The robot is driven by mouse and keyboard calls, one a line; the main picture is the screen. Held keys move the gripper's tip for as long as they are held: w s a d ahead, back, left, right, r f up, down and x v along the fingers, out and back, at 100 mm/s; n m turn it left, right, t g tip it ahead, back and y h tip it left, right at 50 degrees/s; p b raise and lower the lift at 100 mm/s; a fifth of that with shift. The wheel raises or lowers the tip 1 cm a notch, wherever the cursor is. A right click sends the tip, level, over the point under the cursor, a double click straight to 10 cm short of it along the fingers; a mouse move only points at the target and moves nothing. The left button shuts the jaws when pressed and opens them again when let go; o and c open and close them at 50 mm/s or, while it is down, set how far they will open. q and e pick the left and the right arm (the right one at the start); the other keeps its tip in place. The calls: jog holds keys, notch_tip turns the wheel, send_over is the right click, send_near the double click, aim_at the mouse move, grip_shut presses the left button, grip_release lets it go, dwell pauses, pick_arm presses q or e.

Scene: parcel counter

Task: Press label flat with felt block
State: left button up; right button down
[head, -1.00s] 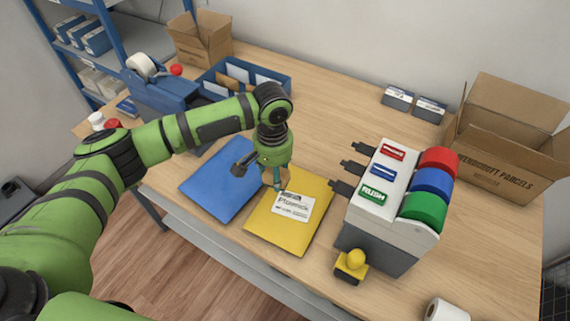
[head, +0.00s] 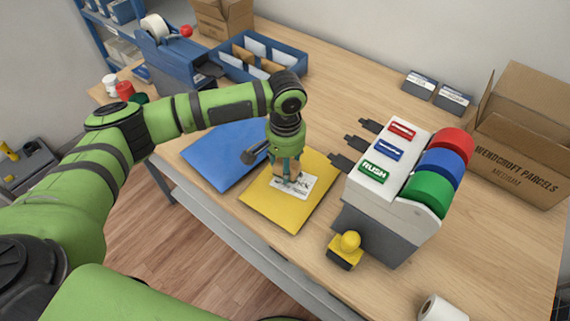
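A yellow padded envelope (head: 268,208) lies near the front edge of the counter. A white printed label (head: 300,188) is on it; its left part is hidden by my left gripper. My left gripper (head: 286,176) points down over the label's upper left. A small tan block, which looks like the felt block (head: 281,172), shows between its fingers, mostly hidden. It is at or just above the label; contact cannot be told. My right gripper is not in view.
A blue envelope (head: 222,158) lies left of the yellow one. A blue divided tray (head: 262,58) and open carton (head: 520,140) stand farther back.

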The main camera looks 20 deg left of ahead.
pick_arm(q)
jog(key=shift+f+b, duration=0.5)
jog(key=shift+f, duration=0.2)
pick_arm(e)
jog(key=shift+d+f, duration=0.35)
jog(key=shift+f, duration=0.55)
pick_arm(q)
jog(key=shift+r, duration=0.1)
jog(key=shift+f, duration=0.65)
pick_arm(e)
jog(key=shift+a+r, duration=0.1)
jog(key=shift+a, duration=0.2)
